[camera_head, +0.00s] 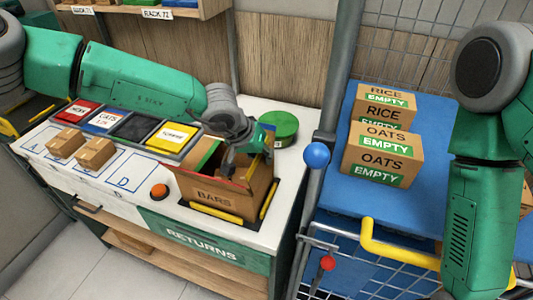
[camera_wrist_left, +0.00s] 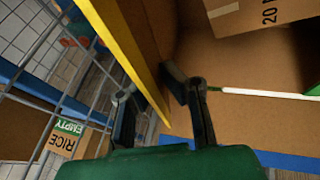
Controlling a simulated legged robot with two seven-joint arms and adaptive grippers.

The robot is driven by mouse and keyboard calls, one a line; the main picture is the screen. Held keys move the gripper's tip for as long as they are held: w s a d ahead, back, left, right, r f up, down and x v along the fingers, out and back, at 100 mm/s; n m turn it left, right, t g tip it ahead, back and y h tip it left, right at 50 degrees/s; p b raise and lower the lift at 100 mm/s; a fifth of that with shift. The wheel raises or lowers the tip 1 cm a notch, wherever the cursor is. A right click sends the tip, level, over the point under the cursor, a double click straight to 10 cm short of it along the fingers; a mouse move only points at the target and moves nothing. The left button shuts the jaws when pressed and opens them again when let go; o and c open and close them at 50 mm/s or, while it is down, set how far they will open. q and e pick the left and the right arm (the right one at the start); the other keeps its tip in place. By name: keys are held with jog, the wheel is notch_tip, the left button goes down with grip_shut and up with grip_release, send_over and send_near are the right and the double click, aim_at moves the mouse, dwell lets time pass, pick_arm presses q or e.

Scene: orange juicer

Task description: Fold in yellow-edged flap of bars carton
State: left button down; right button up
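The bars carton (camera_head: 213,196) stands upright on the white bench with its top open. Red-edged (camera_head: 212,178) and green-edged (camera_head: 207,155) flaps show there. My left gripper (camera_head: 240,160) is at the carton's top, partly covering its opening. In the left wrist view the yellow-edged flap (camera_wrist_left: 135,62) runs between my two spread fingers (camera_wrist_left: 160,105), one finger on each side. I cannot tell whether either finger touches it.
Yellow guide bars (camera_head: 215,213) edge the carton's place. A green round item (camera_head: 279,125) stands behind it. An orange button (camera_head: 159,191), colored bins (camera_head: 170,138) and small boxes (camera_head: 95,152) lie left. Empty oats (camera_head: 382,160) and rice cartons stand on a blue surface (camera_head: 345,190) at right.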

pick_arm(q)
jog(key=shift+w+a+f+h, duration=0.1)
jog(key=shift+a+h, duration=0.15)
jog(key=shift+h, duration=0.15)
dwell(0.3)
jog(key=c, duration=1.8)
grip_release()
